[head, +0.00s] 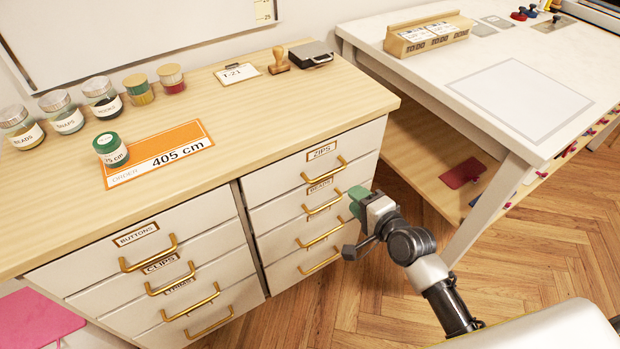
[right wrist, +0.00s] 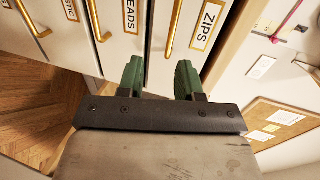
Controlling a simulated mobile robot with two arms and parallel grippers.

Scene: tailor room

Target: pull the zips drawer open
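The zips drawer (head: 277,182) is the top one in the right column of the cabinet, with a framed ZIPS label and a brass bar handle (head: 328,174). It looks shut, level with the fronts around it. My right gripper (head: 357,201) is in front of the right column, to the right of and below the zips handle. In the right wrist view its two green fingers (right wrist: 160,80) are apart with nothing between them. The zips handle (right wrist: 172,28) lies ahead of them, apart from them, beside the ZIPS label (right wrist: 207,25). My left gripper is out of view.
Below sit more drawers with brass handles, one labelled BEADS (right wrist: 130,14). The left column has BUTTONS (head: 136,234), CLIPS and TRIMS labels. Jars and an orange order card (head: 160,152) stand on the cabinet top. A white worktable (head: 520,95) stands at right. Floor (head: 350,300) before the drawers is clear.

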